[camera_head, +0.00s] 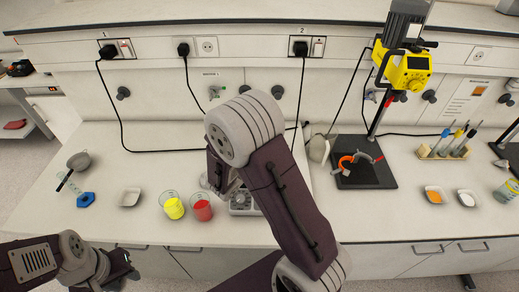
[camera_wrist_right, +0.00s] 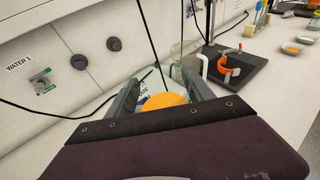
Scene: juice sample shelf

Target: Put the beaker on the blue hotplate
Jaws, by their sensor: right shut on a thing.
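My right gripper (camera_wrist_right: 162,92) is shut on a beaker with orange contents (camera_wrist_right: 163,101), which shows between its fingers in the right wrist view. In the head view my right arm hides most of that gripper and the beaker. A pale grey device with a dial (camera_head: 241,204), possibly the hotplate, stands near the bench's front edge, partly behind my right arm; I see no blue on it. A beaker with yellow contents (camera_head: 173,208) and one with red contents (camera_head: 202,211) stand left of it. My left gripper (camera_head: 127,266) is low at the left, by the bench front; its jaw opening is unclear.
A black stand base (camera_head: 365,174) with an orange clamp and yellow stirrer rises right of my right arm. A white dish (camera_head: 130,197) and a blue ring (camera_head: 86,200) lie at left. A tube rack (camera_head: 445,150) and small dishes stand at right. Cables hang along the wall.

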